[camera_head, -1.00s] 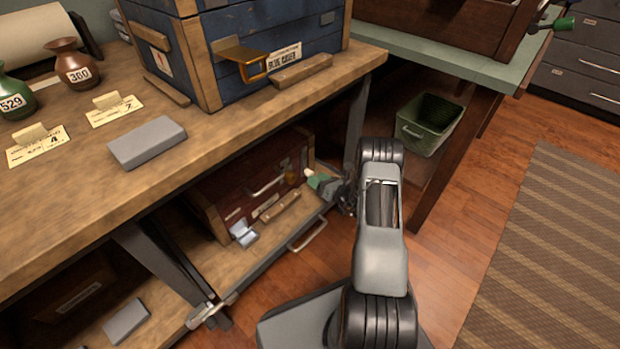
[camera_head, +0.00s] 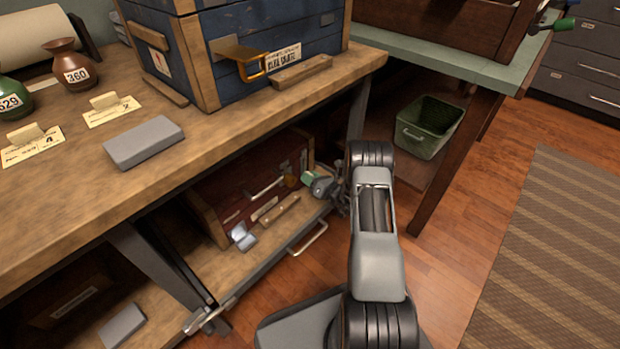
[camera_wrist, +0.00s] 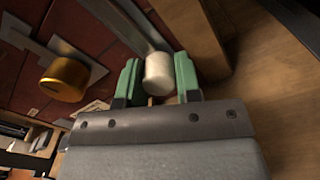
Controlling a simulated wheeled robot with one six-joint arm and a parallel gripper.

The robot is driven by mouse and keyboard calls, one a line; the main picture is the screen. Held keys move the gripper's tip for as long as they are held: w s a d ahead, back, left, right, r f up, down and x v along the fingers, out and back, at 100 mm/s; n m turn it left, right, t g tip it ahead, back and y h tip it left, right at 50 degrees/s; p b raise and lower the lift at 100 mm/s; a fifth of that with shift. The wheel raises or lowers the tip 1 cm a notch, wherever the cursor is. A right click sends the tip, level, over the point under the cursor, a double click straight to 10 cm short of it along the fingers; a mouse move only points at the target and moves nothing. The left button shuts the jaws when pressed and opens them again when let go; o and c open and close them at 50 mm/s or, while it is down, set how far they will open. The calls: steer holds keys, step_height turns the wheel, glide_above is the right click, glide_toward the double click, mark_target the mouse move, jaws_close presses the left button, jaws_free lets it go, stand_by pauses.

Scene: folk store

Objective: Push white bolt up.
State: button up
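A white rounded cylinder, which looks like the white bolt's knob (camera_wrist: 159,73), shows in the wrist view between the two green fingertips of my gripper (camera_wrist: 158,80). The fingers flank it closely on both sides; whether they press on it I cannot tell. In the head view my gripper (camera_head: 322,184) is at the right part of the front of a red-brown chest (camera_head: 232,203) on the lower shelf. The white knob is hidden there by my gripper.
The wooden worktop (camera_head: 60,210) overhangs the chest, with a blue chest (camera_head: 225,65) on it. A shelf handle (camera_head: 308,239) sticks out below my gripper. A wooden strip (camera_wrist: 205,40) stands close to the right finger. A green bin (camera_head: 428,127) is at the right.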

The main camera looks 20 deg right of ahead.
mark_target(303, 166)
jaws_close()
step_height(303, 166, up, 4)
steer(key=p, duration=0.2)
steer(key=shift+p, duration=0.35)
steer(key=shift+f, duration=0.2)
steer(key=shift+w, duration=0.1)
steer(key=shift+o, duration=1.2)
jaws_free()
steer(key=shift+r, duration=0.15)
steer(key=o, duration=0.3)
steer(key=p+v, duration=0.3)
steer(key=v, duration=1.1)
steer(key=shift+p, duration=0.35)
